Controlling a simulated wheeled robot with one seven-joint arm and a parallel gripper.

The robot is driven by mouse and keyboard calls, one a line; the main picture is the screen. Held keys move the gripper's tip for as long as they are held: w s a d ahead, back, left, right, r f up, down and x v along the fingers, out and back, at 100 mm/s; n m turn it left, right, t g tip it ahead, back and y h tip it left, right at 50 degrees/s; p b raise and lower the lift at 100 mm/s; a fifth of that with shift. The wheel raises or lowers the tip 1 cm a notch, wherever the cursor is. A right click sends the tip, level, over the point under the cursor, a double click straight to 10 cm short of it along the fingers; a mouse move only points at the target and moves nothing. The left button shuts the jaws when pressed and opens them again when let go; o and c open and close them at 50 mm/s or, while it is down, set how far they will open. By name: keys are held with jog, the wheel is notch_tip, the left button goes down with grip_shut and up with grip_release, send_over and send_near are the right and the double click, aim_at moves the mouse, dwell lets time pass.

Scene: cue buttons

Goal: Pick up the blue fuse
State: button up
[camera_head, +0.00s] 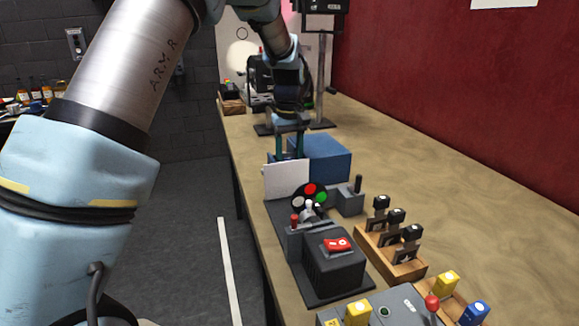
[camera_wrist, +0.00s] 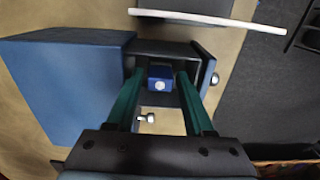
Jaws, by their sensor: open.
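In the wrist view a small blue block with a pale dot on top, seemingly a blue fuse (camera_wrist: 160,84), sits in a dark housing (camera_wrist: 160,48). My gripper (camera_wrist: 160,78) is open, with one green finger on each side of this block. I cannot tell whether the fingers touch it. In the head view my gripper (camera_head: 290,155) points down beside a blue box (camera_head: 325,155), and the block between the fingers is hidden. A similar blue piece with a pale dot (camera_head: 474,313) stands in a wooden holder (camera_head: 446,308) at the bottom right.
A white panel (camera_head: 286,179) stands just in front of my gripper. Nearer are a disc of coloured dots (camera_head: 310,196), a dark unit with a red switch (camera_head: 337,245) and a wooden rack of black-topped pieces (camera_head: 397,240). The table's right side is clear.

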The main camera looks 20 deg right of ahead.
aim_at(289, 158)
jog(key=shift+f, duration=0.25)
grip_shut()
dwell(0.4)
notch_tip(289, 158, up, 10)
jog(key=shift+r+b, duration=0.1)
jog(key=shift+b, duration=0.85)
jog(key=shift+w+a, duration=0.1)
